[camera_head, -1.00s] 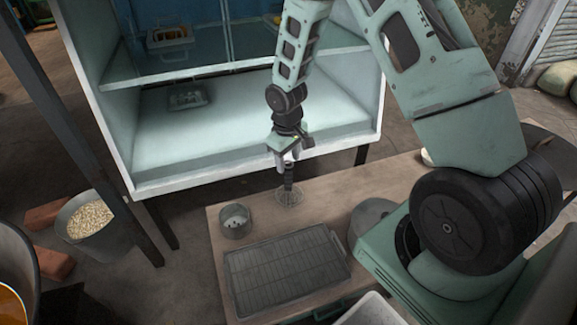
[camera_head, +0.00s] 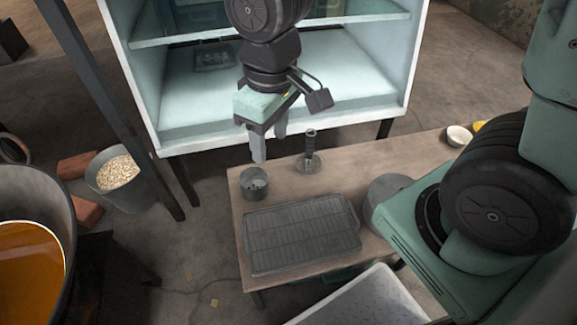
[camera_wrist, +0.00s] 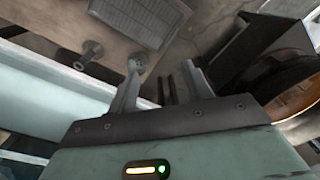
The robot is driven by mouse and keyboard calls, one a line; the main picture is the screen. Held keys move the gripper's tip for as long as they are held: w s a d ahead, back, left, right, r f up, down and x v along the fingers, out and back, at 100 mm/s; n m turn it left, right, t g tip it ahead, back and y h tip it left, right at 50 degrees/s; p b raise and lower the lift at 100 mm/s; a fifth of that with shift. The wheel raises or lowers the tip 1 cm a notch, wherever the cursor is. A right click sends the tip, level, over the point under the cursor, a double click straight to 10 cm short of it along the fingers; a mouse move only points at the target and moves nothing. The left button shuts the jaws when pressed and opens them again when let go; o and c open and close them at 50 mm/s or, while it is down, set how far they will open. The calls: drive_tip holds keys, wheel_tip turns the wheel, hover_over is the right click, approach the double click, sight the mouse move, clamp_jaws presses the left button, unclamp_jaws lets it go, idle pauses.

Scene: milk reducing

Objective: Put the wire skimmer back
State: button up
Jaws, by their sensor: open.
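The wire skimmer (camera_head: 309,150) stands on the wooden table near its back edge, handle up and round head down on the tabletop. It also shows in the wrist view (camera_wrist: 91,50), left of my fingers. My gripper (camera_head: 270,148) is open and empty, up and to the left of the skimmer and apart from it. Its two fingers also show in the wrist view (camera_wrist: 165,75), with nothing held between them.
A small grey cup (camera_head: 253,185) stands left of the skimmer. A dark ribbed tray (camera_head: 300,235) lies in front of it, and a round grey lidded pot (camera_head: 385,195) stands to the right. A white shelf cabinet (camera_head: 290,100) is behind the table. A pot of orange liquid (camera_head: 28,265) is at left.

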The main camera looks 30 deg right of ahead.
drive_tip(key=s+a+r+n, duration=0.1)
drive_tip(key=s+a+r, duration=0.1)
drive_tip(key=s, duration=0.8)
drive_tip(key=shift+a+r, duration=0.2)
drive_tip(key=shift+r, duration=0.15)
wheel_tip(320, 180, up, 21)
drive_tip(key=p, duration=2)
drive_tip(key=shift+f+p, duration=0.2)
drive_tip(key=shift+p, duration=0.1)
